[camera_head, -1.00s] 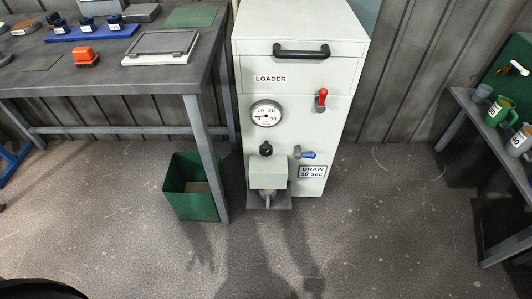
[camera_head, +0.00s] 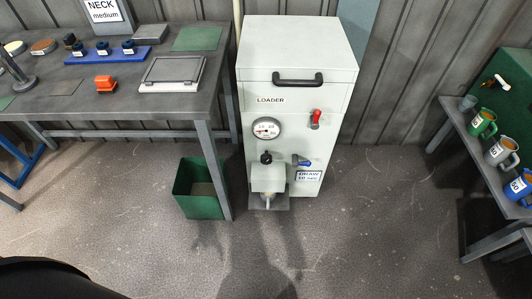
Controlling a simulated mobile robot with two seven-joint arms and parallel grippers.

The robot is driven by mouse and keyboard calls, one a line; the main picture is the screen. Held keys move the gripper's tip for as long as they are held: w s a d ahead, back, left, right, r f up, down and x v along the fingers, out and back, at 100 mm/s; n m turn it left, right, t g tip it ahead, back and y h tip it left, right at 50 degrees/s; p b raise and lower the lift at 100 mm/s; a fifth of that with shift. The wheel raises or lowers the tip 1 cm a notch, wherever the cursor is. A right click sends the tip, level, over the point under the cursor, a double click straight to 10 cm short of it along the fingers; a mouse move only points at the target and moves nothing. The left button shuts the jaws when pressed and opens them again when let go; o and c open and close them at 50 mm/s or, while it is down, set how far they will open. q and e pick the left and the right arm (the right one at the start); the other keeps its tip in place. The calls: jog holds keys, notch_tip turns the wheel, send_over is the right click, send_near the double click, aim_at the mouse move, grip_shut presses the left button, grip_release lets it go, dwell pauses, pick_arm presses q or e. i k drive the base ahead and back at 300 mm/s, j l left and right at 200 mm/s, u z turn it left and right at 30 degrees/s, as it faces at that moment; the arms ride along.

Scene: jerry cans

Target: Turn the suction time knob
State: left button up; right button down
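The suction time knob seems to be the small black knob (camera_head: 266,158) on the front of the white loader cabinet (camera_head: 262,97), just above a protruding pale spout box (camera_head: 268,178). A round dial gauge (camera_head: 266,128) with a red needle sits above the knob. A red-handled lever (camera_head: 315,119) is at the upper right of the front, and a blue-handled lever (camera_head: 303,162) is right of the knob. A sign reading DRAW (camera_head: 308,176) is below the blue lever. Neither gripper is in view.
A grey workbench (camera_head: 100,97) stands left of the cabinet, with a green bin (camera_head: 199,188) on the floor beside its leg. The floor (camera_head: 365,225) before the cabinet is clear. A black shape fills the bottom left corner.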

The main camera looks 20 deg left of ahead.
aim_at(266, 158)
jog(key=i+l+u, duration=0.3)
jog(key=i, duration=0.25)
jog(key=i+l+u, duration=0.25)
jog(key=i, duration=0.25)
